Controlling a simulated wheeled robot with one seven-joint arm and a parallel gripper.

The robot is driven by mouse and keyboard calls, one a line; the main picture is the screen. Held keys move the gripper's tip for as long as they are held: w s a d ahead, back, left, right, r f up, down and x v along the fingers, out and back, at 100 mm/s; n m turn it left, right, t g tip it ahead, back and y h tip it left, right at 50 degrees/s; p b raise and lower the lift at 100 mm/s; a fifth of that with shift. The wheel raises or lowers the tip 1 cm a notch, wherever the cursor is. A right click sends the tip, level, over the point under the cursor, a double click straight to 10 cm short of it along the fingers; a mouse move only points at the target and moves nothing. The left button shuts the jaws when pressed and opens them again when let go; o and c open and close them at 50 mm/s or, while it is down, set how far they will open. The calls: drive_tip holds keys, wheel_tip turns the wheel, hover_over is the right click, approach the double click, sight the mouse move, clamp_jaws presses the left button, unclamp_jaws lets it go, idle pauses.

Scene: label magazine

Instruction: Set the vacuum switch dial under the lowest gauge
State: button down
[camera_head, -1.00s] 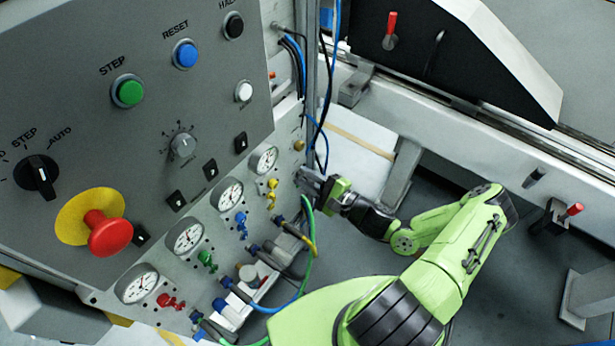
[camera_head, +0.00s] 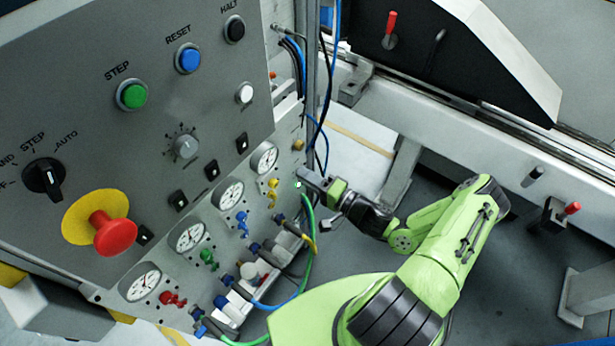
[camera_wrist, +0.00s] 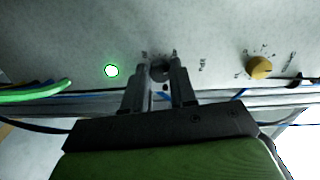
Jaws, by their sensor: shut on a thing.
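My gripper (camera_wrist: 161,78) is shut on a small dark dial (camera_wrist: 160,70) on the grey panel, with one finger on each side of it. The fingers hide part of the dial and its markings, so I cannot read its setting. In the head view my gripper (camera_head: 304,178) reaches the right edge of the panel, to the right of the gauges, and hides the dial. The gauge lowest in the head view (camera_head: 139,282) is at the bottom left of a slanting row. A green light (camera_wrist: 112,71) glows left of the dial; it also shows in the head view (camera_head: 298,184).
A yellow knob (camera_wrist: 259,67) sits right of the dial. A green hose (camera_wrist: 35,90) and blue tubes run close to my gripper. A red mushroom button (camera_head: 114,236) sticks out at the panel's left. Grey floor lies open around my arm.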

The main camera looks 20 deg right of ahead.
drive_tip(key=shift+f+n, duration=0.1)
drive_tip(key=shift+n, duration=0.3)
drive_tip(key=c, duration=0.9)
unclamp_jaws()
